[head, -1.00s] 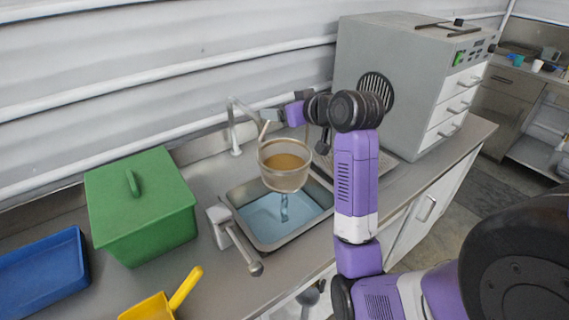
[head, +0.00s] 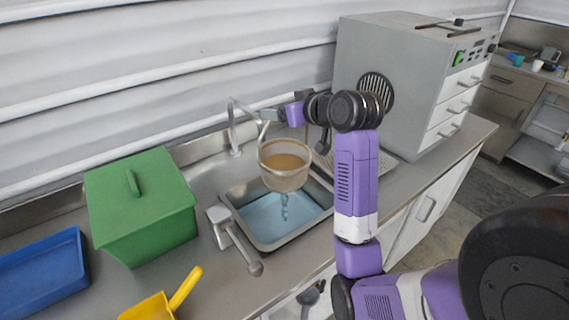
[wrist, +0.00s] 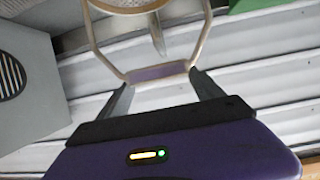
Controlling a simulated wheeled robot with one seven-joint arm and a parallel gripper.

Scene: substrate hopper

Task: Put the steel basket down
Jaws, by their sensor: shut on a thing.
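The steel basket (head: 285,181) hangs by its handle above the sink (head: 275,217), with brown material inside. A thin stream of water falls from its underside into the blue water in the sink. My gripper (head: 271,115) is shut on the handle, above the basket and beside the tap. In the wrist view the fingers (wrist: 163,88) sit at the two ends of the handle's top bar (wrist: 158,73), and part of the basket (wrist: 125,4) shows at the top edge. The basket is clear of the sink rim.
A tap (head: 233,130) stands behind the sink and a grey lever-like fitting (head: 236,240) at its left rim. A green lidded box (head: 142,208), blue tray (head: 42,275) and yellow scoop (head: 160,300) are to the left. A draining tray (head: 388,160) and grey cabinet (head: 400,85) are right.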

